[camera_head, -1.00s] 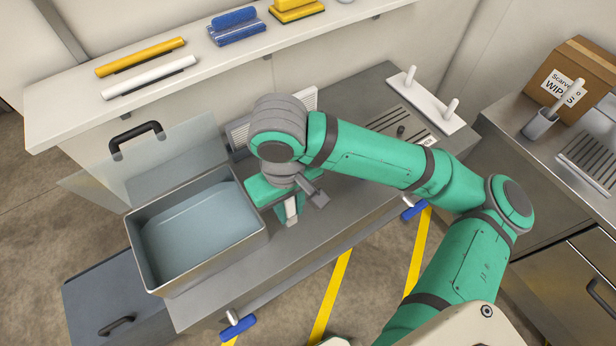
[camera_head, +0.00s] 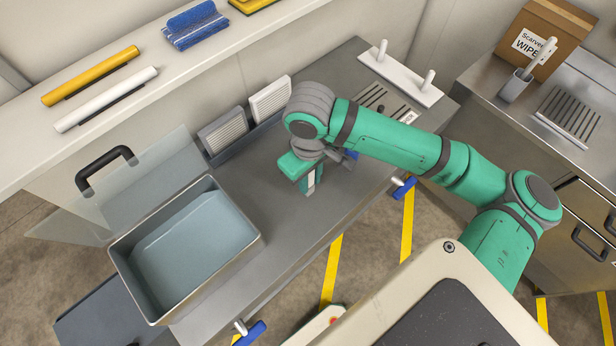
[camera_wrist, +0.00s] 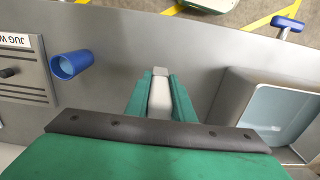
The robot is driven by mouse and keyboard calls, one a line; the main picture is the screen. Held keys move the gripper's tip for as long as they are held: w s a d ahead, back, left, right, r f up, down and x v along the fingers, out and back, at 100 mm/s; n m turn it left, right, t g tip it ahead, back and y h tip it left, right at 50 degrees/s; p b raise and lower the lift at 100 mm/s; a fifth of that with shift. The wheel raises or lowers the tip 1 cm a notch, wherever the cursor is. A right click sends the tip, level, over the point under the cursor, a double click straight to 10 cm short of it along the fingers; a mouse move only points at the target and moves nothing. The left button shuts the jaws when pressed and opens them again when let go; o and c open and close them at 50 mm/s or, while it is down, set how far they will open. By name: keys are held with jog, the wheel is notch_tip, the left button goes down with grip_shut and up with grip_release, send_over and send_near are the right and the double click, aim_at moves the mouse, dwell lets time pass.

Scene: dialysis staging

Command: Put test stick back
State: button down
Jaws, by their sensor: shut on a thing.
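My gripper (camera_head: 309,183) is above the steel bench, to the right of the basin. In the wrist view, its green fingers (camera_wrist: 160,98) are shut on a pale grey-white stick (camera_wrist: 160,88), which I take to be the test stick. The stick's white end (camera_head: 311,180) shows below the gripper in the head view. A blue open-mouthed cup (camera_wrist: 70,65) stands on the bench, to the left of the stick in the wrist view and apart from it. In the head view, the blue cup (camera_head: 350,155) is mostly hidden behind my wrist.
A steel basin (camera_head: 254,247) with a raised clear lid stands at the left. Two louvred panels (camera_head: 223,134) are behind. A drain grille and white pegged rack (camera_head: 405,83) are at the far right end.

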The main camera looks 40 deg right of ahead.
aim_at(312, 184)
jog(key=f, duration=0.1)
jog(key=d+f, duration=0.1)
jog(key=f, duration=0.1)
jog(key=w+f, duration=0.1)
jog(key=shift+d+f, duration=0.25)
jog(key=shift+d, duration=0.15)
jog(key=shift+f, duration=0.35)
jog(key=shift+a, duration=0.15)
jog(key=shift+s+f, duration=0.1)
jog(key=shift+f, duration=0.05)
jog(key=c, duration=1.5)
grip_release()
jog(key=shift+c, duration=0.2)
